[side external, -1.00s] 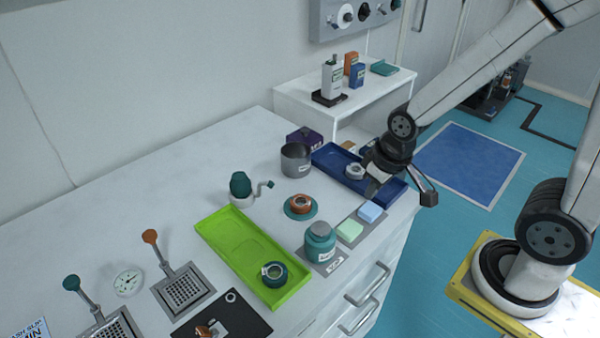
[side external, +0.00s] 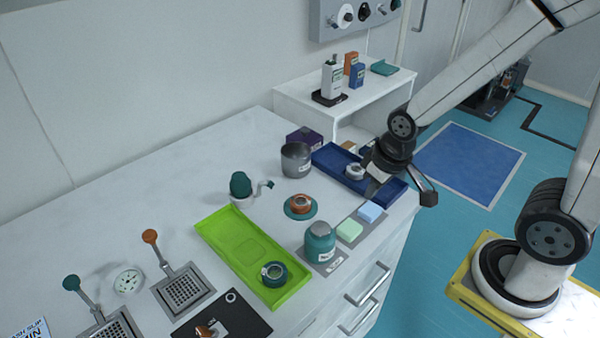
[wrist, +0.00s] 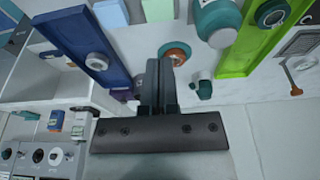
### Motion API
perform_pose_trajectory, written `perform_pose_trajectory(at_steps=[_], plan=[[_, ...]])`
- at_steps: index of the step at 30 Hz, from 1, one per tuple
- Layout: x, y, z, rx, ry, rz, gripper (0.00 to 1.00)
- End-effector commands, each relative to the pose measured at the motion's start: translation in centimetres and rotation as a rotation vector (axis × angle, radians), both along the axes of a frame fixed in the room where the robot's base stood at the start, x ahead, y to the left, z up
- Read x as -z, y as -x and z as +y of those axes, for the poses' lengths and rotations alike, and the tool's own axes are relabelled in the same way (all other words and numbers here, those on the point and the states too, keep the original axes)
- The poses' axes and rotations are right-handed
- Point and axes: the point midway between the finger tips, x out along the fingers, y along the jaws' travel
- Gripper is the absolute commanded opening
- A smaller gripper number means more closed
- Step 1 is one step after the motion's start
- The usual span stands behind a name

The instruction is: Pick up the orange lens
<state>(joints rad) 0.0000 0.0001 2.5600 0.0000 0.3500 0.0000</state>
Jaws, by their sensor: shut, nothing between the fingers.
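The orange lens (side external: 300,203) sits on a round teal base (side external: 302,215) in the middle of the white table. In the wrist view the orange lens (wrist: 176,48) shows just beyond my fingers, its lower part hidden by them. My gripper (side external: 372,190) hangs near the right end of the blue tray, to the right of the orange lens and apart from it. In the wrist view my gripper (wrist: 154,78) has its fingers together with nothing between them.
The blue tray (side external: 392,190) holds a white lens (side external: 355,171). The green tray (side external: 228,240) holds a teal lens (side external: 274,271). A teal jar (side external: 319,240), a grey pot (side external: 295,160) and a green-topped grinder (side external: 240,185) stand around the orange lens. Blue and green blocks (side external: 350,229) lie nearby.

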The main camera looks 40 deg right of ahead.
Motion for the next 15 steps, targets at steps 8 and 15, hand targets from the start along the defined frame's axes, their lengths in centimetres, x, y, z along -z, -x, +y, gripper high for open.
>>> perform_pose_trajectory(at_steps=[8, 15], plan=[[0.0, 0.0, 0.0, 0.0, 0.0, 0.0, 0.0], [0.0, 0.0, 0.0, 0.0, 0.0, 0.0, 0.6]])
